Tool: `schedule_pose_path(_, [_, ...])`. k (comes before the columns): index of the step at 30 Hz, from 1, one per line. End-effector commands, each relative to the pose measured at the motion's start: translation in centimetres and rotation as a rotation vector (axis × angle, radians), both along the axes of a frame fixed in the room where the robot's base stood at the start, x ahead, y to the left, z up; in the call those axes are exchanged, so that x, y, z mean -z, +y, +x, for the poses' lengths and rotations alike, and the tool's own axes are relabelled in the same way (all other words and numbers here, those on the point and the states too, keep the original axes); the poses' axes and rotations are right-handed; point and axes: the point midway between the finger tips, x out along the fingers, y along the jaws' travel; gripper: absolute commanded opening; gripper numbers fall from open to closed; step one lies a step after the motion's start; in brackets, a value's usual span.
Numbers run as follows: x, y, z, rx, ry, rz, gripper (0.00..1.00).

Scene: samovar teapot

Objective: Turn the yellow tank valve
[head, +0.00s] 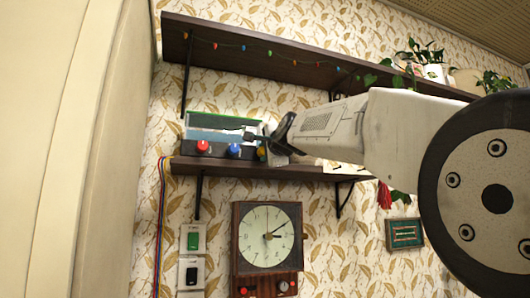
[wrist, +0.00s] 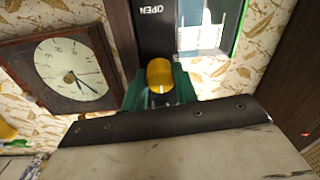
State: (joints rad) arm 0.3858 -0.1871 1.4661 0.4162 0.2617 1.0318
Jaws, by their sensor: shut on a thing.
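The yellow tank valve (wrist: 158,74) is a round knob on a dark panel marked "OPEN" in the wrist view. In the head view only a small bit of the yellow valve (head: 262,153) shows beside my gripper (head: 268,143). My gripper is shut on the yellow valve; in the wrist view green fingertips of my gripper (wrist: 158,88) sit on both sides of it. The clear tank (head: 220,121) with a green rim stands behind the valves on a shelf. How far the valve is turned cannot be told.
A red valve (head: 202,147) and a blue valve (head: 233,150) sit left of the yellow one. The lower shelf (head: 215,167) carries the tank. An upper shelf (head: 240,55) overhangs it. A wall clock (head: 268,236) hangs below. Plants (head: 418,60) stand at upper right.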

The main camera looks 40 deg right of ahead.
Motion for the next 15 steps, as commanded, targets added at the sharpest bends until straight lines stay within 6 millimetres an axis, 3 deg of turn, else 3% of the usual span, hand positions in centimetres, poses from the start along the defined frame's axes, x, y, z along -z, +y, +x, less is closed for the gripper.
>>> schedule_pose_path(5, [0.18, -0.01, 0.07, 0.0, 0.004, 0.002, 0.06])
schedule_pose_path(6, [0.18, -0.01, 0.07, 0.0, 0.004, 0.002, 0.34])
schedule_pose_path(8, [0.16, -0.02, 0.06, -0.001, 0.003, 0.001, 0.5])
schedule_pose_path(15, [0.07, -0.01, 0.02, 0.0, 0.001, 0.0, 0.5])
